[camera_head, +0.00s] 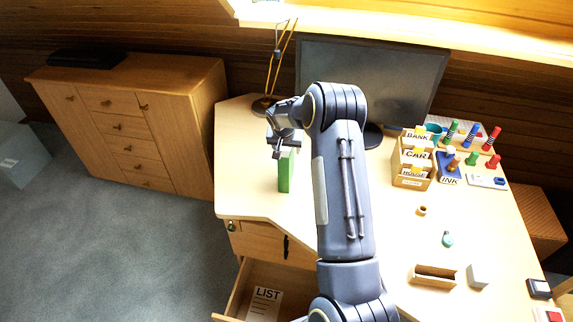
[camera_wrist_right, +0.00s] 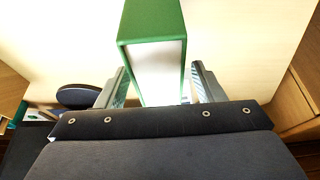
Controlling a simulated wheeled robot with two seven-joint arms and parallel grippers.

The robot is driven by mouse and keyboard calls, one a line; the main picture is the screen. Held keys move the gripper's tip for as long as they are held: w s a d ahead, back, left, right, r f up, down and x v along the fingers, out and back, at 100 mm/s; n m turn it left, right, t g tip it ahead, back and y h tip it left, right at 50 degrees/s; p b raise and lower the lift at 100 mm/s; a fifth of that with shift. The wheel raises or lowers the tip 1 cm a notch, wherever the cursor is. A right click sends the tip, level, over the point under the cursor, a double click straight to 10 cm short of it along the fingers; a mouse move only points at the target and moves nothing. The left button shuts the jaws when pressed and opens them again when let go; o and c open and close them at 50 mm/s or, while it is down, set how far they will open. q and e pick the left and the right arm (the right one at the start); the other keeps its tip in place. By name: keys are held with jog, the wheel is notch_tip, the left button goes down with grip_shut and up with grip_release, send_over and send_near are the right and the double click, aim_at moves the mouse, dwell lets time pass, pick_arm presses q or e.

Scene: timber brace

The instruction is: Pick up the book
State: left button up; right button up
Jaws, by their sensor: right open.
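A green book (camera_head: 285,172) stands upright on the desk at its left part, below the lamp in the head view. In the right wrist view the book (camera_wrist_right: 152,22) shows its green cover edge and white pages, between the two fingers. My right gripper (camera_head: 280,150) is at the book's upper end. In the wrist view the right gripper (camera_wrist_right: 160,88) is open, with one finger on each side of the book and a gap visible at the right. My left gripper is not in view.
The desk (camera_head: 400,220) carries a monitor (camera_head: 405,80), a lamp (camera_head: 262,105), a card box (camera_head: 412,160) and several stamps at the right. An open drawer (camera_head: 236,300) holds a list paper (camera_head: 264,303). A cabinet (camera_head: 150,110) stands at the left.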

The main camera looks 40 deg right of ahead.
jog(key=shift+f, duration=0.1)
dwell(0.5)
grip_shut()
